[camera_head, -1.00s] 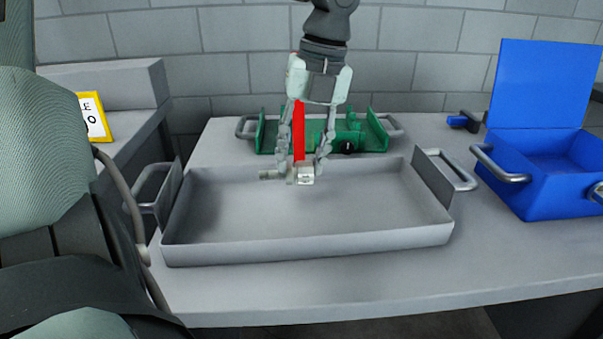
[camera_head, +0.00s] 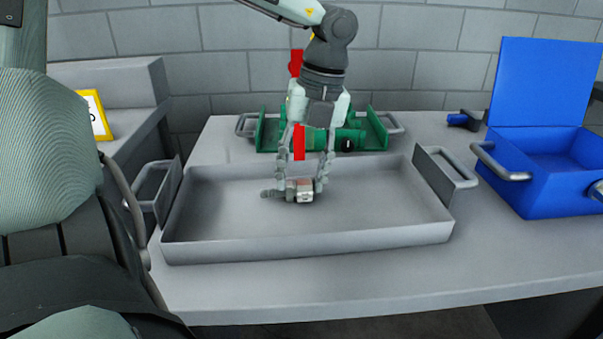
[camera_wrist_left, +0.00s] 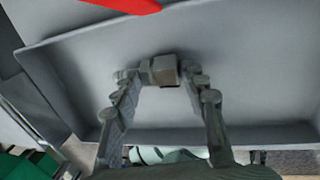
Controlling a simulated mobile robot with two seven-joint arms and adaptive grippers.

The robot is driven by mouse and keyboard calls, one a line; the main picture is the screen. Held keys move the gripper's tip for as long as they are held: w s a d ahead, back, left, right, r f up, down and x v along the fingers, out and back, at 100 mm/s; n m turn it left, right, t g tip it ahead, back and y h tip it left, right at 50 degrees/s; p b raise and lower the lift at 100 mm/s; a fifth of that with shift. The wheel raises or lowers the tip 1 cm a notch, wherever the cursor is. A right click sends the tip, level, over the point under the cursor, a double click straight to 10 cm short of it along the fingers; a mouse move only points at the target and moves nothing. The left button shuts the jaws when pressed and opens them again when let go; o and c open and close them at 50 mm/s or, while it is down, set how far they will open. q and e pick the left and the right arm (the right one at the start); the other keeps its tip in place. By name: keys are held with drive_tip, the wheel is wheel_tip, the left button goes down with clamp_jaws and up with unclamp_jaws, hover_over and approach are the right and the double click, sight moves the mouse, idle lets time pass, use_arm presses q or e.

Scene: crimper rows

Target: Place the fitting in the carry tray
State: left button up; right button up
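The carry tray (camera_head: 400,236) is a wide, shallow grey tray with a handle at each end, on the grey table. The fitting (camera_head: 305,195) is a small block, grey with a pale face, low inside the tray around its middle. My left gripper (camera_head: 303,187) points down with its fingers on either side of the fitting and is shut on it. In the left wrist view the fitting (camera_wrist_left: 164,70) sits between the fingertips (camera_wrist_left: 160,80). I cannot tell whether the fitting touches the tray floor. My right gripper is not in view.
A green holder (camera_head: 262,132) with green parts stands behind the tray. A blue open box (camera_head: 548,190) is at the right. A red bar (camera_head: 299,142) shows by my left gripper; its attachment is unclear. A yellow-framed sign (camera_head: 95,113) is at the left.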

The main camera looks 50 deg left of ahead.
use_arm(q)
drive_tip(key=shift+o, duration=1.4)
drive_tip(key=shift+r, duration=0.15)
drive_tip(key=shift+w+r, duration=0.1)
drive_tip(key=shift+r, duration=0.25)
wheel_tip(320, 180, up, 11)
drive_tip(key=w+d, duration=0.1)
drive_tip(key=shift+w+d+p, duration=0.15)
drive_tip(key=shift+w+p, duration=0.05)
drive_tip(key=shift+p, duration=0.2)
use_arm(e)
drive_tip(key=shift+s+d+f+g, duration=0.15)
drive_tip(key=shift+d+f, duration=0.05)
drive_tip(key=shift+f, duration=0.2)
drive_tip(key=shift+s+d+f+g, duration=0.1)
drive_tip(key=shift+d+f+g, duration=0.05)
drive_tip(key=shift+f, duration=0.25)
use_arm(q)
drive_tip(key=shift+c, duration=0.3)
